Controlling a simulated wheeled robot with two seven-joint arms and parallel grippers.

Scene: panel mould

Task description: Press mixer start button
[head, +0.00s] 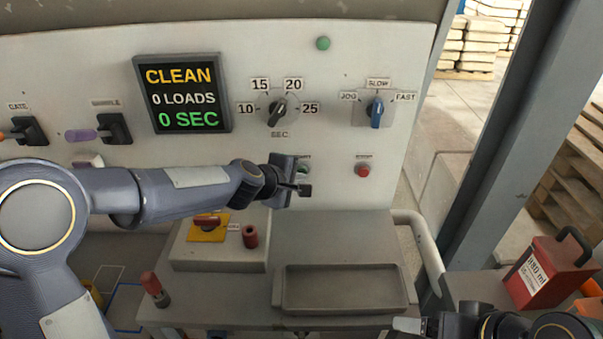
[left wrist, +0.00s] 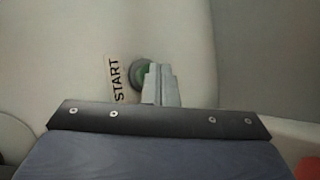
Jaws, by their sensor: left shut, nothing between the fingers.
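The green start button (left wrist: 139,76) sits on the pale panel beside its START label (left wrist: 116,78) in the left wrist view. In the head view it is mostly hidden behind my left gripper (head: 304,190). That gripper is shut and empty. In the left wrist view its fingertips (left wrist: 160,75) overlap the right side of the button. I cannot tell whether they touch it. A red button (head: 363,170) is to the right on the same panel. My right gripper (head: 425,326) shows partly at the bottom edge, and its jaws are unclear.
The display (head: 182,93) reads CLEAN, 0 LOADS, 0 SEC. A timer knob (head: 278,112) and a blue speed knob (head: 375,112) are above the buttons. A tray (head: 345,301) lies on the ledge below. A red box (head: 549,270) stands at right.

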